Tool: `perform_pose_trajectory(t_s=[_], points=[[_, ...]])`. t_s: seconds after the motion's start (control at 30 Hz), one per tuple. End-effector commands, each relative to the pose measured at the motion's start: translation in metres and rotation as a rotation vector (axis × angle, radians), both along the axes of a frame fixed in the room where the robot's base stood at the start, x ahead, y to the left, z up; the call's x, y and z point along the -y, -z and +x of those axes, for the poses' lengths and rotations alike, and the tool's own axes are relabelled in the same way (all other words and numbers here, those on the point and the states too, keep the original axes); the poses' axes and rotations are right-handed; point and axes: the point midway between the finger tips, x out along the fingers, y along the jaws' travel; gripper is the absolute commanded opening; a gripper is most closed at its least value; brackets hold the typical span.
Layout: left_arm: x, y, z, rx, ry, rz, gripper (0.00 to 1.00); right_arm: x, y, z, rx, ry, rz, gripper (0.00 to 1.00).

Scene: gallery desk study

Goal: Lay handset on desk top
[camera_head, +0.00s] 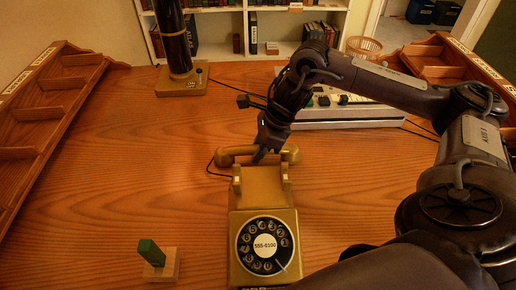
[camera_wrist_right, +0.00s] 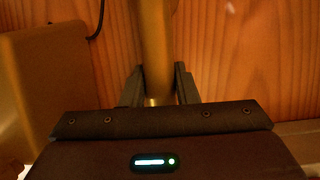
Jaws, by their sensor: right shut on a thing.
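A gold rotary telephone (camera_head: 262,212) with a black dial stands on the wooden desk top (camera_head: 130,150). Its gold handset (camera_head: 232,154) lies crosswise behind the phone's cradle prongs in the head view; I cannot tell whether it touches the desk. My right gripper (camera_head: 262,155) is shut on the handset's middle from behind. In the right wrist view the handset (camera_wrist_right: 155,45) runs between the two dark fingers (camera_wrist_right: 160,88), with the phone body (camera_wrist_right: 50,95) at the left. My left gripper is not in view.
A green block on a wooden base (camera_head: 160,262) stands at the front left. A dark post (camera_head: 175,40) and a white keyed device (camera_head: 345,112) stand at the back. Wooden racks (camera_head: 40,110) line the sides. The desk left of the phone is mostly clear.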

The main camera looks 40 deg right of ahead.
Motion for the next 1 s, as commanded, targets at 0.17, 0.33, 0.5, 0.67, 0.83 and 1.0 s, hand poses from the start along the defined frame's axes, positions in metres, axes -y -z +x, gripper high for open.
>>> perform_pose_trajectory(t_s=[0.17, 0.33, 0.5, 0.67, 0.83, 1.0], points=[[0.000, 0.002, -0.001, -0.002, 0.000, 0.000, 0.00, 0.000, 0.001, 0.000, 0.002, -0.001, 0.001, 0.00], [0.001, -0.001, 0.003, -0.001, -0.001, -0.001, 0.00, 0.000, 0.002, 0.000, -0.001, 0.000, 0.000, 0.38], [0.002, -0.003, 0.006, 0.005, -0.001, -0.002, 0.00, 0.000, 0.002, 0.000, -0.001, 0.000, 0.000, 0.49], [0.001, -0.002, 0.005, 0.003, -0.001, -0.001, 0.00, 0.000, 0.002, 0.000, -0.001, 0.000, 0.000, 0.49], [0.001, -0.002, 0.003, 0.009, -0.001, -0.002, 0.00, 0.001, -0.005, 0.000, 0.002, -0.001, 0.000, 0.49], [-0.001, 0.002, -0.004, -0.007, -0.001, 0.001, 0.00, 0.012, -0.035, -0.006, 0.005, 0.001, 0.000, 0.49]])
